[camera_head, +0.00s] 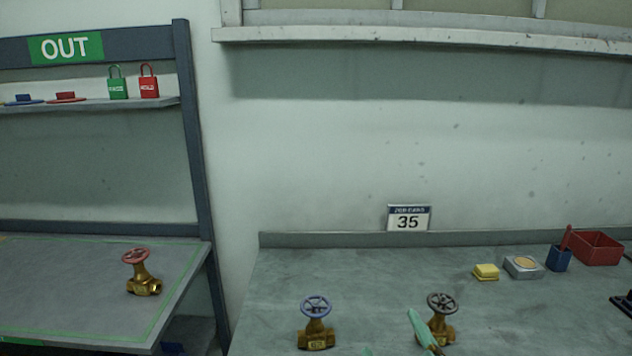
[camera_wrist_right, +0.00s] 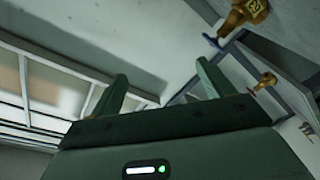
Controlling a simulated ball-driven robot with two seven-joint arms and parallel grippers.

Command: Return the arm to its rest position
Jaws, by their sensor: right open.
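My right gripper (camera_head: 390,333) shows at the bottom of the head view as green fingers, one in front of the black-wheeled brass valve (camera_head: 441,331). In the right wrist view the two fingers (camera_wrist_right: 162,68) stand wide apart with nothing between them. A blue-wheeled brass valve (camera_head: 316,336) stands upright on the bench, left of the gripper. A red-wheeled brass valve (camera_head: 145,286) stands on the left table. In the wrist view a blue-wheeled valve (camera_wrist_right: 245,12) and a red-wheeled valve (camera_wrist_right: 266,81) lie beyond the right finger. My left gripper is out of view.
The grey bench (camera_head: 270,290) holds a yellow sponge (camera_head: 486,272), a round-topped tin (camera_head: 523,267), a blue cup (camera_head: 558,258) and a red bin (camera_head: 597,248) at the right. Padlocks (camera_head: 149,82) stand on the OUT shelf. The bench middle is clear.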

